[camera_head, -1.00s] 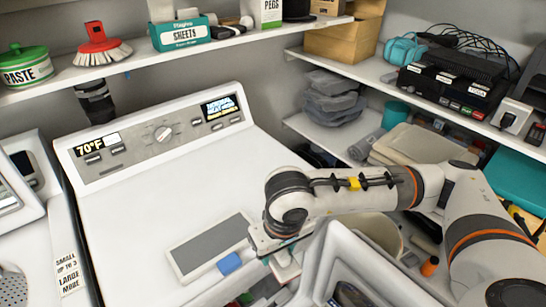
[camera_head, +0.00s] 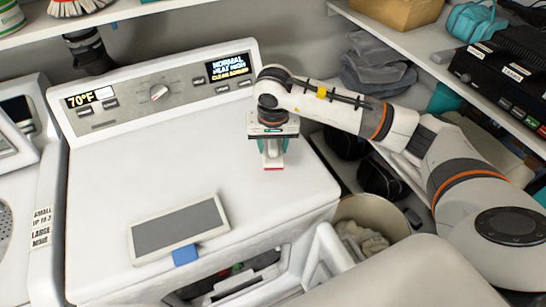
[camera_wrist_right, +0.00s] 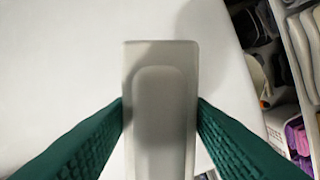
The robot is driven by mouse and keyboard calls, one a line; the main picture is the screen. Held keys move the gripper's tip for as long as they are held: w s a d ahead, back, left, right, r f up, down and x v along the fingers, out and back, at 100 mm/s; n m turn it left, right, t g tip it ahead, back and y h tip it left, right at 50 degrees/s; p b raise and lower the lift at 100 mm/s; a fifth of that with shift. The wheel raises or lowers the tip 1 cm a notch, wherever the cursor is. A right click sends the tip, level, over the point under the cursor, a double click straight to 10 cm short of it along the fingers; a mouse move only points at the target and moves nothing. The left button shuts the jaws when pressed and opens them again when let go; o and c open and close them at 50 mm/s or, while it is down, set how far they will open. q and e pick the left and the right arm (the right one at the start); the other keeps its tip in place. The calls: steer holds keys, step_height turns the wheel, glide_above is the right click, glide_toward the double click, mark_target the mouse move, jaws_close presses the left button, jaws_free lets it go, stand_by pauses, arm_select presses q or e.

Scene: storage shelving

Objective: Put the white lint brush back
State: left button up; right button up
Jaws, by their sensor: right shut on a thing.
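The white lint brush (camera_head: 273,159) is held in my right gripper (camera_head: 272,145), above the right part of the white dryer top. A small red edge shows at its lower end. In the wrist view the pale brush (camera_wrist_right: 160,70) runs lengthwise between the green finger pads of the right gripper (camera_wrist_right: 160,115), which touch its two sides. Most of its far side is hidden. I cannot tell whether the brush touches the dryer top. My left gripper is not in view.
A grey panel in a white frame (camera_head: 178,232) with a blue tab lies on the dryer top's front edge. The dryer's control panel (camera_head: 160,95) stands behind. A bin (camera_head: 390,208) stands right of the dryer. Shelves (camera_head: 440,75) line the right wall. The dryer top's middle is clear.

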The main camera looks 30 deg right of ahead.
mark_target(274, 159)
steer(key=shift+d+f, duration=0.1)
steer(key=shift+f, duration=0.8)
step_height(274, 159, down, 3)
steer(key=shift+p, duration=0.7)
steer(key=shift+f, duration=0.35)
steer(key=shift+f, duration=0.1)
steer(key=shift+f+b, duration=0.15)
steer(key=shift+b, duration=0.15)
steer(key=o, duration=1.2)
